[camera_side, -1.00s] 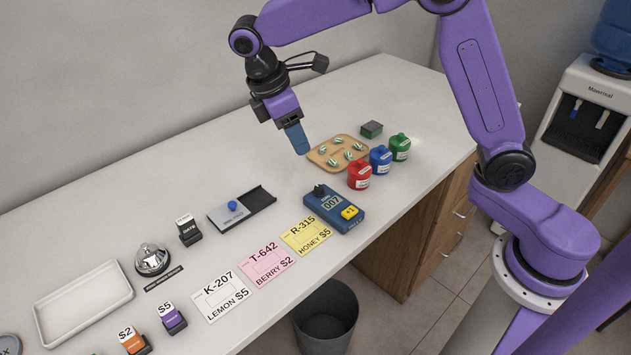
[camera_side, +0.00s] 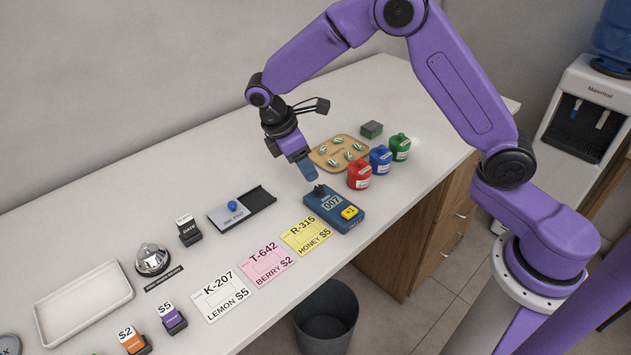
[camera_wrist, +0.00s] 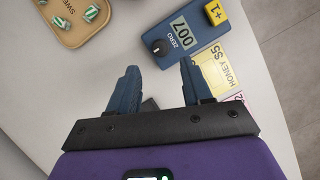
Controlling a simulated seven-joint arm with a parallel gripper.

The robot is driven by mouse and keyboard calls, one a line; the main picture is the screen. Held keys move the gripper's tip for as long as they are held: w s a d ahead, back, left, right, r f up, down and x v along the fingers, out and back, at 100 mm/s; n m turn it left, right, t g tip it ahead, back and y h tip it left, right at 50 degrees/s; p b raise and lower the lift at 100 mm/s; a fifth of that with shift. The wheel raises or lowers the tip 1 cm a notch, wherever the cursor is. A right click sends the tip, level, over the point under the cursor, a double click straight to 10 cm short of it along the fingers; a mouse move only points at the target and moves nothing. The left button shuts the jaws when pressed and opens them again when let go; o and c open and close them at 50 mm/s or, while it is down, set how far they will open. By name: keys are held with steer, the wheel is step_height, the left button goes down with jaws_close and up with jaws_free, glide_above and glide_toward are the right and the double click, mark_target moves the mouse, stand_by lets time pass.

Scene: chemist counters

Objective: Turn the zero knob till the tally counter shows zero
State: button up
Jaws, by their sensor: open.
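The blue tally counter (camera_side: 349,217) lies on the counter top with its display reading 007. Its black zero knob (camera_side: 320,190) is at its left back end, and a yellow +1 button is at the other end. In the wrist view the knob (camera_wrist: 158,46) is beside the word ZERO, beyond my fingertips and roughly between their lines. My gripper (camera_side: 312,180) is open and empty, just above and behind the knob in the side view. Both blue fingers show apart in the wrist view (camera_wrist: 160,68). They do not appear to touch the knob.
Red (camera_side: 359,176), blue (camera_side: 381,161) and green (camera_side: 400,148) jars stand behind the counter device, near a wooden tray (camera_side: 318,154) of sweets. The yellow card (camera_side: 307,237) lies close in front. A grey slider box (camera_side: 232,214) lies to the left.

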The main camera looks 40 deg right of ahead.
mark_target(319, 187)
steer(key=x, duration=0.7)
steer(key=shift+c, duration=0.3)
jaws_close()
